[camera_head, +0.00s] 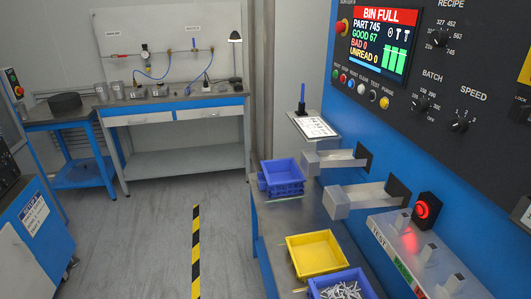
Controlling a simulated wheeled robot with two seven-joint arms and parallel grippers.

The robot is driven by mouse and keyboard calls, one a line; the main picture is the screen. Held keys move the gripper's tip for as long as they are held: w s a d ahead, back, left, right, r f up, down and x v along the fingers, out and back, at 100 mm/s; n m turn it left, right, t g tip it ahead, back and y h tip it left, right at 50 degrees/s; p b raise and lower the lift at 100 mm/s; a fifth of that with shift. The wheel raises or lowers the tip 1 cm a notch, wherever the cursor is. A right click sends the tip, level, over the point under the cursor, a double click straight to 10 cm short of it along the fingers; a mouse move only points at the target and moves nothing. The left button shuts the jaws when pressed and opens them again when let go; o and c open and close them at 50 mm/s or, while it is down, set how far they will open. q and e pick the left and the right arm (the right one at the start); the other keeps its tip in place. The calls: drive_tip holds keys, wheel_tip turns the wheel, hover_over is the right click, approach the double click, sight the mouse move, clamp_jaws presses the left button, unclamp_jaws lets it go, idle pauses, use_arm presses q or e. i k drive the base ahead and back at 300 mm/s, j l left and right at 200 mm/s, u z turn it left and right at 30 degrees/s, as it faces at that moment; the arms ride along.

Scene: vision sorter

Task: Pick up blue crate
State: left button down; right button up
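A blue crate (283,187) stands on the grey shelf (293,217) along the machine's left side, beside the mouth of the upper metal chute. No contents show inside it. A second blue crate (317,288) is at the bottom edge of the picture, partly cut off, and holds many silver metal parts (342,291). A yellow crate (317,252) stands between the two and looks empty. Neither of my grippers shows in this view.
Two metal chutes (338,160) (362,198) jut from the blue machine over the shelf. A red lamp (423,209) glows at right. The screen (382,38) reads BIN FULL. A workbench (180,105) stands at the back. Floor is open around the striped tape (196,255).

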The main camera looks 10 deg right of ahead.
sight(280, 177)
drive_tip(key=j, duration=0.35)
drive_tip(key=i+j, duration=0.25)
drive_tip(key=j, duration=0.2)
drive_tip(key=i+j, duration=0.25)
drive_tip(key=j, duration=0.15)
drive_tip(key=i+j, duration=0.25)
drive_tip(key=j, duration=0.2)
drive_tip(key=i+j, duration=0.15)
drive_tip(key=i, duration=0.95)
drive_tip(key=i+l, duration=0.15)
drive_tip(key=l, duration=0.15)
drive_tip(key=i+l, duration=0.35)
drive_tip(key=l, duration=0.25)
